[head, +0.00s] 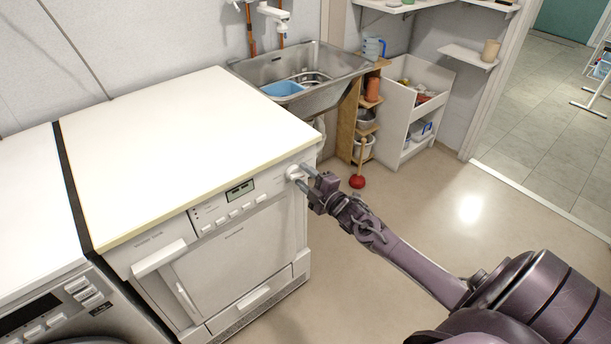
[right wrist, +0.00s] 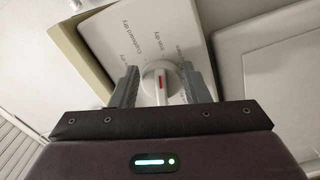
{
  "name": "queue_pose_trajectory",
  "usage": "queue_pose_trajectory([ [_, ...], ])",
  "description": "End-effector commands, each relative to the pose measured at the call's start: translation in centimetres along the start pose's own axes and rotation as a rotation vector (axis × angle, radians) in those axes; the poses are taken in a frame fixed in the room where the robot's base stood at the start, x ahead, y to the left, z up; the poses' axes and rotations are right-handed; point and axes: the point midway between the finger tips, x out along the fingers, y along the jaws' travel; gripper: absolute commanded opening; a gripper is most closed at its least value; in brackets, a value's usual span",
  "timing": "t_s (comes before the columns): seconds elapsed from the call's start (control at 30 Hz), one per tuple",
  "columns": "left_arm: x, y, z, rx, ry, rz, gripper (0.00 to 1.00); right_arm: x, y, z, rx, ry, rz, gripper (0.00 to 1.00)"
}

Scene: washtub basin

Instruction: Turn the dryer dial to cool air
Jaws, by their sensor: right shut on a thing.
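The white dryer (head: 235,250) stands at the left under a white top, with a display and a row of buttons on its front panel. Its round white dial (head: 293,172) is at the panel's right end. My right gripper (head: 304,177) is at the dial, with a finger on either side. In the right wrist view the dial (right wrist: 152,79) sits between the fingers of my right gripper (right wrist: 160,84), which is shut on it. A red mark shows on the dial's grip. Printed dryness labels surround it; some are hidden by the fingers. My left gripper is out of view.
A second machine (head: 55,315) stands left of the dryer. Behind are a metal sink (head: 335,66) with a blue tub (head: 282,88), a wooden shelf (head: 349,118) and a red plunger (head: 357,181).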

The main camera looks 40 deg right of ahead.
Motion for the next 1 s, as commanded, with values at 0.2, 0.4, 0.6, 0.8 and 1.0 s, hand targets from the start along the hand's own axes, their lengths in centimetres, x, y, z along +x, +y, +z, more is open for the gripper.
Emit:
queue_pose_trajectory([
  [0.2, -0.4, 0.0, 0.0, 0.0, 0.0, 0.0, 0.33, 0.0, -0.4, 0.0, 0.208, -0.003, 0.0, 0.19],
  [0.4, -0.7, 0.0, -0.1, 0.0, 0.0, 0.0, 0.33, -0.1, -0.8, -0.1, 0.399, -0.004, -0.001, 0.19],
  [0.6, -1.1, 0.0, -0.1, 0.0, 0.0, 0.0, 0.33, 0.0, -1.1, -0.3, 0.588, -0.004, 0.0, 0.19],
  [0.8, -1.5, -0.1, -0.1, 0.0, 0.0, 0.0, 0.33, 0.0, -1.3, -0.5, 0.779, -0.003, 0.0, 0.19],
  [1.0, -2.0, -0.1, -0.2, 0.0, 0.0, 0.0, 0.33, 0.0, -1.6, -0.8, 0.969, -0.004, 0.0, 0.19],
])
